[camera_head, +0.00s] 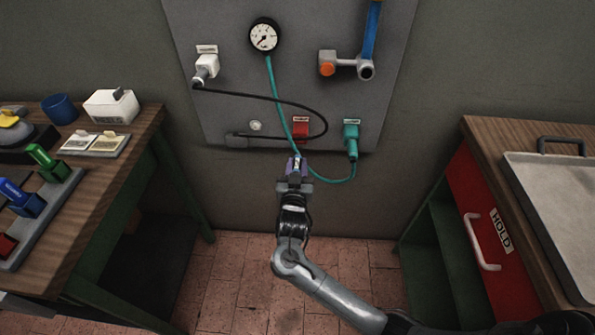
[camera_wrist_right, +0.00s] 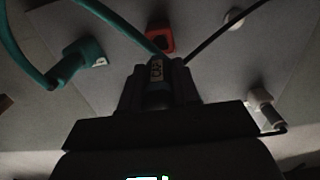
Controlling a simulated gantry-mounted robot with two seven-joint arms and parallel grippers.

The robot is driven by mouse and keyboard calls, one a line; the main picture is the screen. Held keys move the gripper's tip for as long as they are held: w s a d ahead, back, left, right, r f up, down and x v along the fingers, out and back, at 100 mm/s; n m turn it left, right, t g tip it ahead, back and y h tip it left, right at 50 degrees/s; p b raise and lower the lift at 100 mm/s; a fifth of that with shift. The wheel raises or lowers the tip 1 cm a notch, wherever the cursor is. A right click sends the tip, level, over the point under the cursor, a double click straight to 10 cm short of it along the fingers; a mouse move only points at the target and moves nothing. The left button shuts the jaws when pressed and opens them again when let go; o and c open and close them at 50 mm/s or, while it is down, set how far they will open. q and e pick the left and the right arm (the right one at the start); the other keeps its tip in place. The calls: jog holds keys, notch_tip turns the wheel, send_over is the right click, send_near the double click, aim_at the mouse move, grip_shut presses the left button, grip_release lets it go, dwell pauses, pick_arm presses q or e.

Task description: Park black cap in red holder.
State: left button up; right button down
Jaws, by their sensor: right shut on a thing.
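The red holder (camera_head: 301,129) is low on the grey wall panel, under a small white label. It also shows in the right wrist view (camera_wrist_right: 160,37), just beyond the fingertips and apart from them. My right gripper (camera_head: 296,168) is below the holder in the head view. It is shut on a small dark piece with a pale label (camera_wrist_right: 157,72), which I take to be the black cap. The fingers hide most of it. My left gripper is not in view.
A black cable (camera_head: 275,97) loops across the panel, and a teal hose (camera_head: 275,90) runs close above my gripper to a teal plug (camera_head: 352,140). A white fitting (camera_head: 207,66) and a gauge (camera_head: 265,37) are higher up. Benches stand at left and right.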

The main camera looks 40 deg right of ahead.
aim_at(298, 155)
jog(key=shift+b+x, duration=1.6)
jog(key=shift+x, duration=0.75)
jog(key=shift+w+d, duration=0.5)
jog(key=shift+p, duration=1.25)
jog(key=shift+x, duration=0.85)
jog(key=c, duration=0.8)
grip_release()
jog(key=shift+o, duration=0.2)
